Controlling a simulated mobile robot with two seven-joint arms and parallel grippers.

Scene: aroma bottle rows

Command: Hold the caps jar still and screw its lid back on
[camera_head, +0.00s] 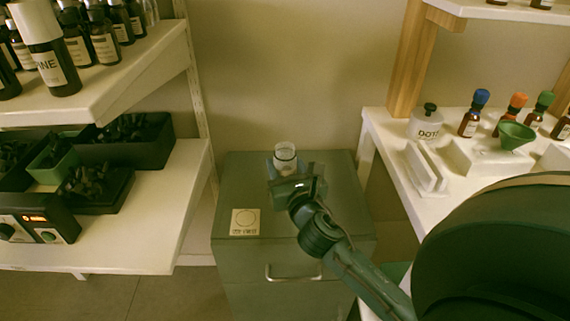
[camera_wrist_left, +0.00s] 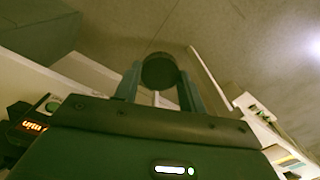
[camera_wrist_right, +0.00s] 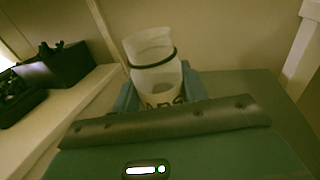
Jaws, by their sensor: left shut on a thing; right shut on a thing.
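The caps jar (camera_head: 285,158) is clear and whitish with a dark ring round its neck. It is over the rear part of the grey-green cabinet top (camera_head: 335,205), and its top shows no lid. My right gripper (camera_head: 287,176) is shut on the jar's lower part; the right wrist view shows the jar (camera_wrist_right: 153,60) between the fingers, its label partly hidden. My left gripper (camera_wrist_left: 160,85) is outside the head view. In the left wrist view it is shut on a dark round lid (camera_wrist_left: 159,71), held apart from the jar, with floor behind it.
A card with a printed circle (camera_head: 244,222) lies at the cabinet's front left. The left shelf (camera_head: 150,215) carries dark bins and a device with a lit display. The right shelf (camera_head: 425,200) holds a DOTS jar (camera_head: 426,123), small capped bottles and a green funnel (camera_head: 516,137).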

